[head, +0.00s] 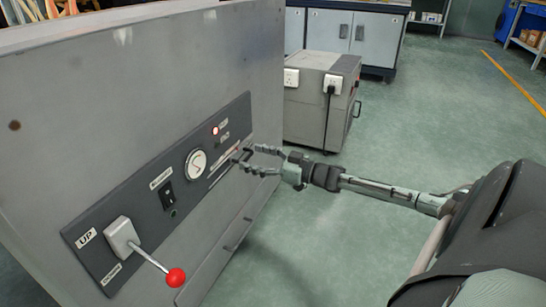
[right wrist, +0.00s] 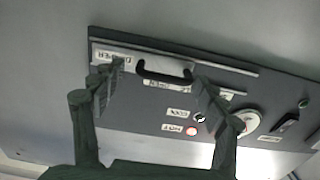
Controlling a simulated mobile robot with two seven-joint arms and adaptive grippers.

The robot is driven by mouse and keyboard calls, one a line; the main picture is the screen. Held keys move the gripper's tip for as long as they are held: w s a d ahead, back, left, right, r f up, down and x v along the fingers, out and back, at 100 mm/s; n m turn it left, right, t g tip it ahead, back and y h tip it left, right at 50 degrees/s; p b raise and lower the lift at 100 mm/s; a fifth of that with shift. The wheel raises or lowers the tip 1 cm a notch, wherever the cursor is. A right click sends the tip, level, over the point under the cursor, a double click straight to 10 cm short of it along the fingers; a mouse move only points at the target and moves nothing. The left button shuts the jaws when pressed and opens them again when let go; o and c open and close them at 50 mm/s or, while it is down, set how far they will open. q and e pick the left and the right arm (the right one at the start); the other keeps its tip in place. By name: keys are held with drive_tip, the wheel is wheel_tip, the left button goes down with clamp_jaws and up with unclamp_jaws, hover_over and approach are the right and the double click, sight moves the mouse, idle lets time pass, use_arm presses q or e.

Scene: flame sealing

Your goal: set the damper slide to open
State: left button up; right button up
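The damper slide (right wrist: 165,72) is a pale plate with a dark bar handle, in a dark track on the machine's control panel; its handle (head: 242,154) shows at the panel's right end in the head view. In the right wrist view the plate lies towards the left end of the track, beside a label that seems to read DAMPER (right wrist: 110,57). A label below the handle seems to read OPEN (right wrist: 157,85). My right gripper (head: 247,159) is open close to the handle; its fingers (right wrist: 158,95) appear either side of it. Contact cannot be told. My left gripper is out of view.
The panel also holds a lever with a red ball (head: 175,277), a black switch (head: 167,194), a round gauge (head: 196,164) and a lit red lamp (head: 215,131). A grey cabinet (head: 305,105) stands behind. The floor (head: 420,110) on the right is clear.

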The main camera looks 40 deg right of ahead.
drive_tip(key=v, duration=1)
